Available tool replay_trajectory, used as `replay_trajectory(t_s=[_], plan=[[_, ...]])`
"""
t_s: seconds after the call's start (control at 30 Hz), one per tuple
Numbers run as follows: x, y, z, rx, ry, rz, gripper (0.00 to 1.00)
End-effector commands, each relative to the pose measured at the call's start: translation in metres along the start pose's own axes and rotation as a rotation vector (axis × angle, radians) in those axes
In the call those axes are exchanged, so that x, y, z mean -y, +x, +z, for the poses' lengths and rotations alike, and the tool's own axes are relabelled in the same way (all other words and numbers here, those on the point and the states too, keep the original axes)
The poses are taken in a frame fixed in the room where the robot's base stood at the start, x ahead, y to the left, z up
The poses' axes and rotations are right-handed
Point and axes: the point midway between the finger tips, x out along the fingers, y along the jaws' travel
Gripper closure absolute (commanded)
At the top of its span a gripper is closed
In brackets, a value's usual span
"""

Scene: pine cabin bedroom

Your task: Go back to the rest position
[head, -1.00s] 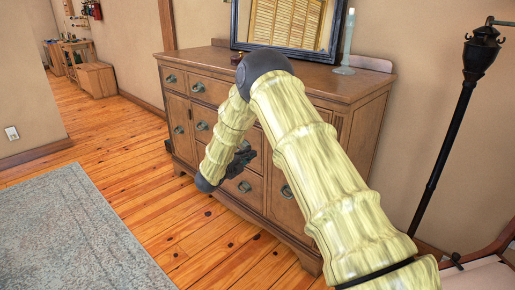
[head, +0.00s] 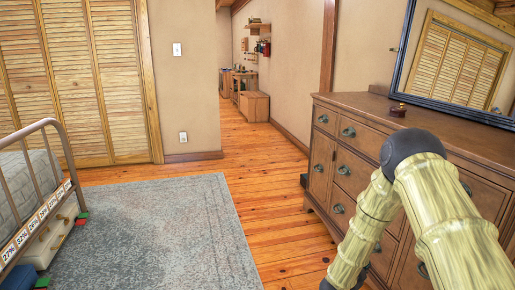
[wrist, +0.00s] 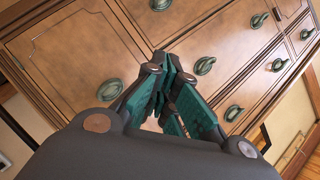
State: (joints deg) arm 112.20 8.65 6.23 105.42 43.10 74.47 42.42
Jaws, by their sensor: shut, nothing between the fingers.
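My gripper (wrist: 165,80) shows in the wrist view with its dark, teal-padded fingers together and nothing between them. It points at the front of a wooden dresser (wrist: 85,45) with green ring pulls. No contact with the dresser can be made out. In the head view my pale yellow arm is bent at the lower right, in front of the dresser (head: 322,163). The gripper itself is hidden behind the arm or out of frame there.
A blue-grey rug (head: 170,225) lies on the plank floor, with a metal-framed bed (head: 50,125) at the left. Open floor (head: 245,135) leads to a wooden cabinet (head: 255,106) at the back. A small dark item (head: 398,110) and a framed mirror (head: 455,60) are on the dresser.

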Motion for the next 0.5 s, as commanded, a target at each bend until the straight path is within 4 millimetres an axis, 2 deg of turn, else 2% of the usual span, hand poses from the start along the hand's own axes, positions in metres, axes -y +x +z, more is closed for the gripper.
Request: replay_trajectory(t_s=[0.03,0.23,0.37,0.5], plan=[[-0.025,-0.013,0.011,0.066,-0.088,0.018,1.00],[-0.118,-0.072,0.046,0.335,-0.428,0.077,1.00],[-0.177,-0.117,0.057,0.510,-0.632,0.105,1.00],[-0.237,-0.171,0.057,0.701,-0.837,0.129,1.00]])
